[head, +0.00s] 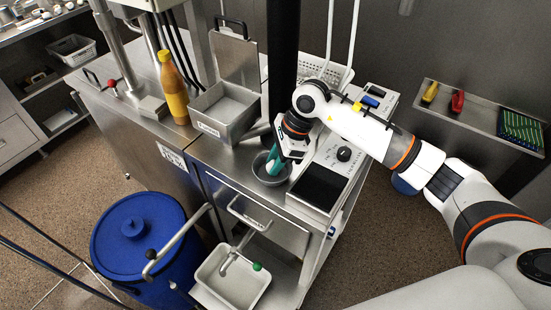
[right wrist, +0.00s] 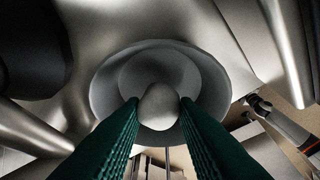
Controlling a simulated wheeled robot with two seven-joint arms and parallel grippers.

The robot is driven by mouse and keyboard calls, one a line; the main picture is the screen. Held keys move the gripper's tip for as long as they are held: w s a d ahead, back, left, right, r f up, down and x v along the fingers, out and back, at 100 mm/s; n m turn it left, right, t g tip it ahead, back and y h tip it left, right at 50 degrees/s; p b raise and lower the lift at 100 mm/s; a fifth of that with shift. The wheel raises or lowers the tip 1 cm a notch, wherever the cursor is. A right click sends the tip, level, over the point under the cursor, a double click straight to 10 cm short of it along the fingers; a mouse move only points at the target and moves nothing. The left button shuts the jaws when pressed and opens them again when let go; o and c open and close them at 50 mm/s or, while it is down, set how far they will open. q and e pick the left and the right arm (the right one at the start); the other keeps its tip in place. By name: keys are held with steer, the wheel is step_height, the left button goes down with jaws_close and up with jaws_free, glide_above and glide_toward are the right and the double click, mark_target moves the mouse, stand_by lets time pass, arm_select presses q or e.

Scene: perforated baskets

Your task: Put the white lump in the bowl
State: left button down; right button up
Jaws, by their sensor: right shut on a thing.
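The white lump (right wrist: 159,105) is pinched between the two green fingertips of my right gripper (right wrist: 158,108) in the right wrist view. Behind it in that view is the round grey bowl (right wrist: 108,82). In the head view, my right gripper (head: 274,163) points down over the same bowl (head: 262,176), which sits on the steel counter. The fingers hide part of the bowl, and I cannot tell whether the lump touches it. My left gripper is not in view.
A scale-like device with a black plate (head: 318,187) stands right of the bowl. An open steel box (head: 222,122) and an orange bottle (head: 174,95) stand to the left. A dark column (head: 283,55) rises behind. A blue bin (head: 130,240) is on the floor.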

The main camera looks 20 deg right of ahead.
steer(key=o, duration=1.1)
step_height(320, 180, up, 7)
steer(key=p, duration=0.3)
steer(key=shift+r, duration=0.1)
